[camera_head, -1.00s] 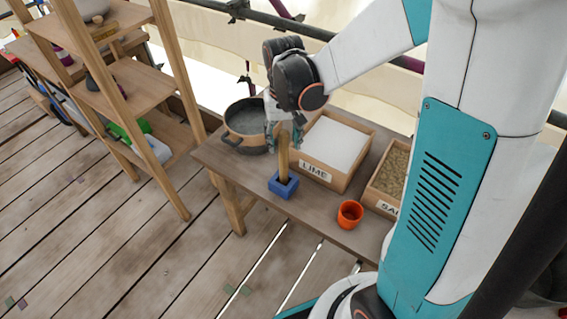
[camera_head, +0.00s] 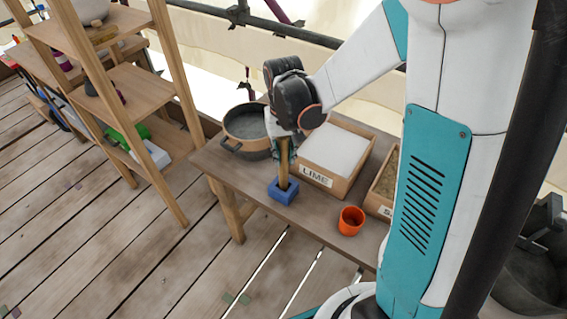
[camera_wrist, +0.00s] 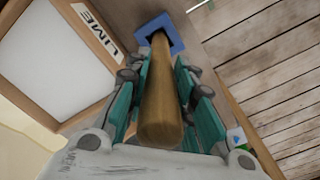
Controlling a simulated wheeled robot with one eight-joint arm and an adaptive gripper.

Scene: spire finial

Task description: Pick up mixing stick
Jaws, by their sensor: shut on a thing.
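The mixing stick (camera_head: 284,166) is a brown wooden rod standing upright in a blue square holder (camera_head: 283,191) on the wooden table. It also shows in the wrist view (camera_wrist: 160,95), running from between my fingers down to the holder's opening (camera_wrist: 176,42). My gripper (camera_head: 285,143) is above the holder, shut on the upper part of the stick. In the wrist view my teal finger pads (camera_wrist: 160,100) lie on both sides of the stick. The stick's lower end is hidden inside the holder.
A box labelled LIME (camera_head: 334,152) with white contents stands right of the stick. A grey pot (camera_head: 246,127) is behind left. An orange cup (camera_head: 351,220) stands at the table's front edge. A second, sand-coloured box (camera_head: 384,188) is further right. Wooden shelves (camera_head: 130,95) stand left.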

